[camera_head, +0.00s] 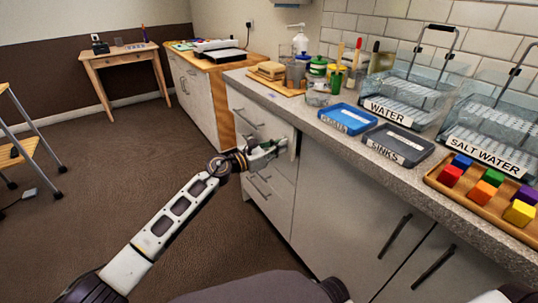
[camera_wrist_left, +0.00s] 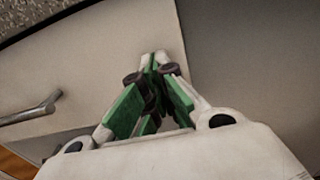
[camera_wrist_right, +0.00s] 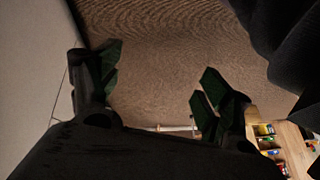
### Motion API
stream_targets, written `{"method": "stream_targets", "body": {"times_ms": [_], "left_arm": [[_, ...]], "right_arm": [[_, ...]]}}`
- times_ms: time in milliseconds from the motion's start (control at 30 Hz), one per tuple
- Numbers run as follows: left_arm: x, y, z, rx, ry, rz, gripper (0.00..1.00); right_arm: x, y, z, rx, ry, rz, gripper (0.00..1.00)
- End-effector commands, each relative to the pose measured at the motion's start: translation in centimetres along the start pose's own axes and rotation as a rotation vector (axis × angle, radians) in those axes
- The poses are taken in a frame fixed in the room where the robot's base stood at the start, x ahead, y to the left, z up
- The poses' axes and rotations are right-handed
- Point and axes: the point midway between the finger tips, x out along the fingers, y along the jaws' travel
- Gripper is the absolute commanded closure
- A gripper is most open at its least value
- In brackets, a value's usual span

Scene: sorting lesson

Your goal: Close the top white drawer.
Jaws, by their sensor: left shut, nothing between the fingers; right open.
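The top white drawer (camera_head: 258,112) is in the cabinet under the counter, with a bar handle on its front. Its front fills the left of the left wrist view (camera_wrist_left: 95,60), with the handle (camera_wrist_left: 30,110) at the far left. It looks nearly flush; I cannot tell whether a small gap is left. My left gripper (camera_head: 280,146) is shut and empty at the lower right part of the drawer front, its tips (camera_wrist_left: 154,62) close to the front's right edge. Contact is unclear. My right gripper (camera_wrist_right: 160,65) is open and empty over the floor.
More drawers (camera_head: 270,188) lie below, and cabinet doors (camera_head: 345,215) stand to the right. The counter (camera_head: 335,130) holds a blue tray (camera_head: 347,119), a dark tray (camera_head: 398,146) and clear tubs. The brown floor (camera_head: 110,180) to the left is open.

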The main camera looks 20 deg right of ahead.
Motion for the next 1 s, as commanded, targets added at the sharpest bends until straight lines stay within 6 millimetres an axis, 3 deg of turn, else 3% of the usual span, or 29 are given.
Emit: {"method": "stream_targets", "body": {"times_ms": [200,400,1000], "left_arm": [[2.6,0.0,-0.1,0.0,-0.001,0.0,1.0],[3.7,0.0,0.0,0.0,-0.001,0.0,1.0],[4.0,0.0,0.3,0.001,-0.005,0.001,1.0]], "right_arm": [[2.0,0.1,1.0,0.017,0.036,-0.016,0.21],[2.8,0.1,1.2,0.027,0.056,-0.023,0.21],[2.9,0.1,1.3,0.029,0.06,-0.024,0.21]]}}
